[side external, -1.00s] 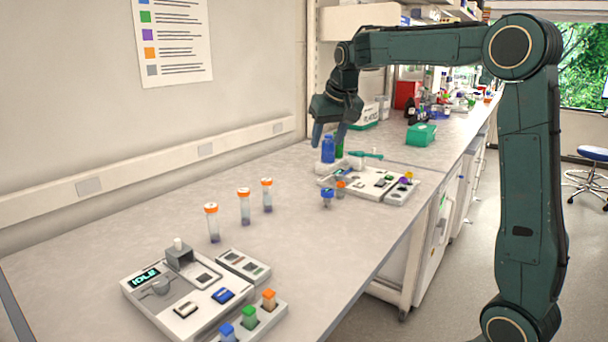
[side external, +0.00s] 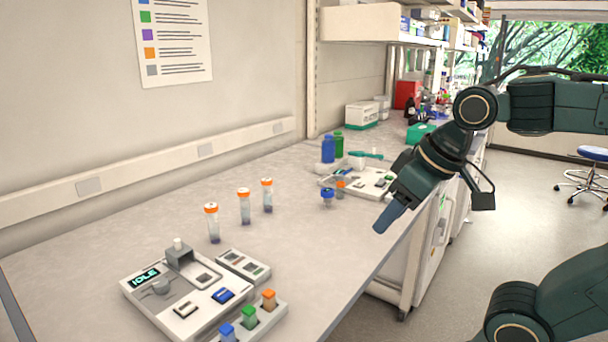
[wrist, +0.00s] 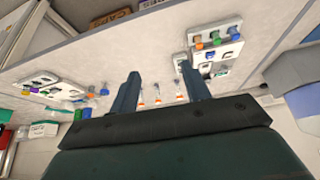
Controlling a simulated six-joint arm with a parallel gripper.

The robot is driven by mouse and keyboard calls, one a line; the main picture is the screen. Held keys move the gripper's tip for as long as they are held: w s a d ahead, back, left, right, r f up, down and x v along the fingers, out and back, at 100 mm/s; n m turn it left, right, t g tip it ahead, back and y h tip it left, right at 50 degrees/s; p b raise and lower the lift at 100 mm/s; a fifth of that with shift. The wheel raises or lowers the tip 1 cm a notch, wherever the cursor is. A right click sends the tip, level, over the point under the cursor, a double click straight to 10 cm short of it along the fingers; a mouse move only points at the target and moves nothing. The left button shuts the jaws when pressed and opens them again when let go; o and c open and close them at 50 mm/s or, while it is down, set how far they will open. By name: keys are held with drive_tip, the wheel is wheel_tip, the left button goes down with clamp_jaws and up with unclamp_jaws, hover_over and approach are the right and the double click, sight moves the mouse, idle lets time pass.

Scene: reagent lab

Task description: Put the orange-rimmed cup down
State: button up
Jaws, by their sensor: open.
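Three upright clear tubes with orange caps stand in a row on the bench: a front one (side external: 212,224), a middle one (side external: 245,206) and a back one (side external: 267,196). A small orange-topped cup (side external: 340,188) stands further back, beside a small blue-topped cup (side external: 327,197). I cannot tell which of these is the orange-rimmed cup. My gripper (side external: 386,218) is near the bench's right edge, tilted down and left, apart from all of them. In the wrist view my gripper (wrist: 162,84) has its fingers spread, with nothing held between them.
A console reading IDLE (side external: 150,285) and a rack of blue, green and orange-capped vials (side external: 262,325) are at the front. A second console (side external: 372,180) stands behind, partly hidden by my arm. Blue (side external: 328,149) and green (side external: 338,146) bottles stand beyond it.

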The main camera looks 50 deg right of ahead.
drive_tip(key=shift+n, duration=0.4)
drive_tip(key=shift+s+a+f, duration=0.3)
drive_tip(key=shift+s+f, duration=0.3)
drive_tip(key=shift+s, duration=0.25)
drive_tip(key=shift+s+a+f, duration=0.3)
drive_tip(key=shift+s+f, duration=0.3)
drive_tip(key=shift+s, duration=0.2)
